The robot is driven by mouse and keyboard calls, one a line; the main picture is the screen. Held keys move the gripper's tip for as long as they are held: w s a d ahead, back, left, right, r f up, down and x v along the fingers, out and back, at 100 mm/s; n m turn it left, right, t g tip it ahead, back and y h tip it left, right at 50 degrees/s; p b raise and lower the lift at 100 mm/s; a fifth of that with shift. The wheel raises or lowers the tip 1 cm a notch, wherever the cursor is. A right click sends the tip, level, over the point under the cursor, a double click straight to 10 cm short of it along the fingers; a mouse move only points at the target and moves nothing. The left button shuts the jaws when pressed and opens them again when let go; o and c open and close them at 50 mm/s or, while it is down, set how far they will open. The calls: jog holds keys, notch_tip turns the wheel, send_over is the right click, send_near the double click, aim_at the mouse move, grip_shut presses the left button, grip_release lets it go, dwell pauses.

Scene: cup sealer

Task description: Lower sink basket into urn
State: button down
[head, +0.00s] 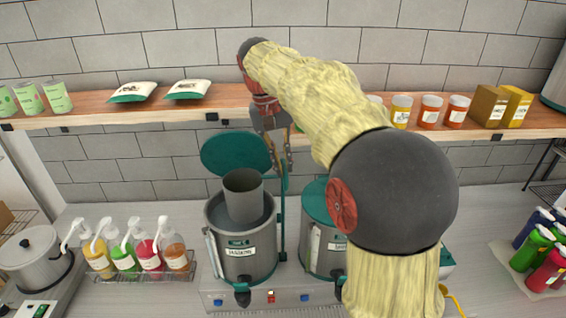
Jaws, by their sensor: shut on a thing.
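The sink basket (243,200) is a grey, open-topped cylinder in the head view. It stands upright over the mouth of the left urn (242,262), with its rim well above the urn's rim and its lower part inside the opening. The urn is grey metal with a label and a dark tap, and its green lid (234,153) is tilted open behind. My gripper (280,168) is shut at the basket's upper right side, by the lid's edge. The exact contact between the fingers and the basket is too small to tell.
A second urn (322,250) with a shut green lid stands to the right, partly behind my arm. Pump bottles (148,256) in a rack and a lidded pot (32,255) stand to the left. A wooden shelf (225,101) with packets and jars runs behind.

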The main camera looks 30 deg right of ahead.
notch_tip(320, 180, down, 13)
jog(key=b, duration=0.6)
jog(key=shift+f, duration=0.2)
jog(key=shift+s, duration=0.1)
jog(key=c, duration=2.1)
grip_release()
jog(key=shift+o, duration=1.1)
notch_tip(320, 180, up, 12)
jog(key=w+a, duration=0.1)
jog(key=a, duration=0.1)
jog(key=shift+a+f, duration=0.1)
jog(key=shift+f, duration=0.05)
